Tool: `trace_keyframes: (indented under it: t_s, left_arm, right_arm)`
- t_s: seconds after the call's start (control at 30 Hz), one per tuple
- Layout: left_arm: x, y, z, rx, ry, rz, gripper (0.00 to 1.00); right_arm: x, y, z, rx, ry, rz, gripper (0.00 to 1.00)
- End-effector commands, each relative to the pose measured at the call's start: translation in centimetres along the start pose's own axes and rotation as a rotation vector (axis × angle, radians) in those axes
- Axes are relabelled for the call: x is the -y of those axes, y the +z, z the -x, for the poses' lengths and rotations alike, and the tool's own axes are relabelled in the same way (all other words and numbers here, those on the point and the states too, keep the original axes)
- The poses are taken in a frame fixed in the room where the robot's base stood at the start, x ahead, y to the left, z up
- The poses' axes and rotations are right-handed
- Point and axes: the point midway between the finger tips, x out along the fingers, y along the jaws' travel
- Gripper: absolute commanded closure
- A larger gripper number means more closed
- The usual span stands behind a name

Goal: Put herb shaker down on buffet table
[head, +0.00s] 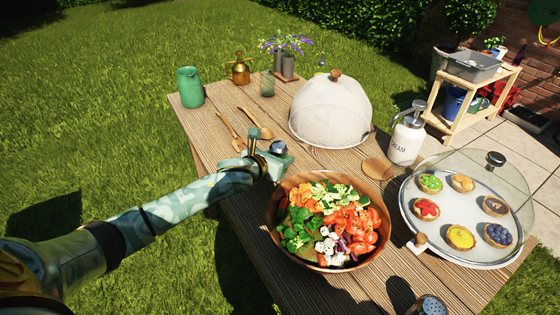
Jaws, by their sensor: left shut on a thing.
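My left gripper (270,161) reaches in from the left over the wooden buffet table (215,150). It is shut on a small shaker with a shiny metal cap (279,147), which I take to be the herb shaker. Its body is mostly hidden by the fingers. The gripper is just behind the salad bowl's left rim, and I cannot tell whether the shaker touches the table. A second shaker with a perforated metal top (431,306) is cut off at the bottom edge. My right gripper is not in view.
A wooden salad bowl (277,232) stands in front. A mesh dome (330,110), a cream dispenser (407,138) and a tart platter under a clear cover (440,255) fill the right. Wooden servers (255,123), a green jug (189,88) and a brass can (239,70) lie behind. Bare planks show at left.

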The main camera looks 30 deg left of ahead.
Motion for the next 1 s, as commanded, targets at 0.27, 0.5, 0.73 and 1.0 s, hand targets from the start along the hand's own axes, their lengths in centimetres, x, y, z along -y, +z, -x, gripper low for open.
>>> trace_keyframes:
  t_s: [0.27, 0.5, 0.73, 1.0]
  left_arm:
    - [0.0, 0.1, 0.0, 0.003, 0.001, -0.001, 0.79]
    - [0.0, -0.1, -0.1, 0.002, 0.001, -0.001, 0.32]
    - [0.0, 0.0, 0.0, 0.002, 0.001, -0.001, 0.32]
    - [-0.1, 0.6, 4.6, 0.003, 0.001, -0.005, 0.32]
  right_arm:
    - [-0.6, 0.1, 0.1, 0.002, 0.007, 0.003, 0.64]
    - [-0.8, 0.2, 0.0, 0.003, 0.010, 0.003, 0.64]
    - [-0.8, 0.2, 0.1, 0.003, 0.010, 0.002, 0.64]
    - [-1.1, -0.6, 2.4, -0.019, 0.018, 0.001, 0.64]
